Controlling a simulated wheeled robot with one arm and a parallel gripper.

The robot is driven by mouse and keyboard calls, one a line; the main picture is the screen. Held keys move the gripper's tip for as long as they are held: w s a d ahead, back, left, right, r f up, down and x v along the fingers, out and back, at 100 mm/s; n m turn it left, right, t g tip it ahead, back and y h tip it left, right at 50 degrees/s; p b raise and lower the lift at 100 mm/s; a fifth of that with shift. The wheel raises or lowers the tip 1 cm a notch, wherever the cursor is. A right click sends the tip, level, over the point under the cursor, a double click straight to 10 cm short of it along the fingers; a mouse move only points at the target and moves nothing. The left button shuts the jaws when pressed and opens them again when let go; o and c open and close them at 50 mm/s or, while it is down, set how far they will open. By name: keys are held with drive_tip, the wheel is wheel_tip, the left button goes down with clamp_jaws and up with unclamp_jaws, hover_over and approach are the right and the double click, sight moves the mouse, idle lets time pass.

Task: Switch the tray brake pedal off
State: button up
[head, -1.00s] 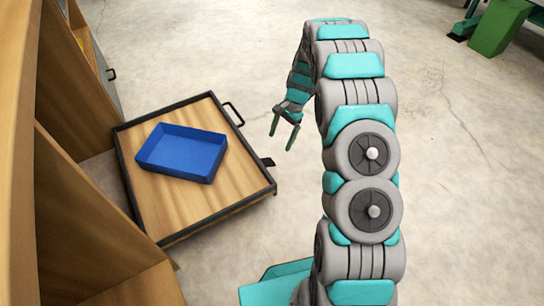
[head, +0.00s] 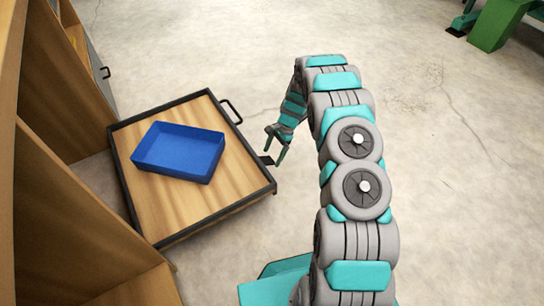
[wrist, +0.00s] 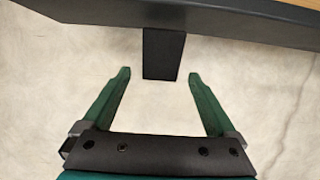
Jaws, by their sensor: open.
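The tray (head: 185,210) is a wooden board with a dark rim, pulled out of the wooden cabinet at the left. The brake pedal (head: 267,160) is a small dark tab sticking out from the tray's right edge. In the wrist view the pedal (wrist: 163,54) hangs out from the dark rim, between and just beyond the fingertips. My gripper (head: 273,155) is open and empty, close beside the pedal. It also shows in the wrist view (wrist: 157,76), with green fingers on either side of the pedal's line. I cannot tell whether it touches the pedal.
A blue open bin (head: 180,152) sits on the tray. A dark handle (head: 231,111) sticks out from the tray's far right edge. The wooden cabinet (head: 75,210) stands at the left. Green equipment (head: 497,24) stands far back right. The concrete floor right of my arm is clear.

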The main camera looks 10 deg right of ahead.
drive_tip(key=shift+a+f, duration=0.25)
drive_tip(key=shift+f, duration=0.35)
drive_tip(key=shift+c, duration=0.4)
clamp_jaws()
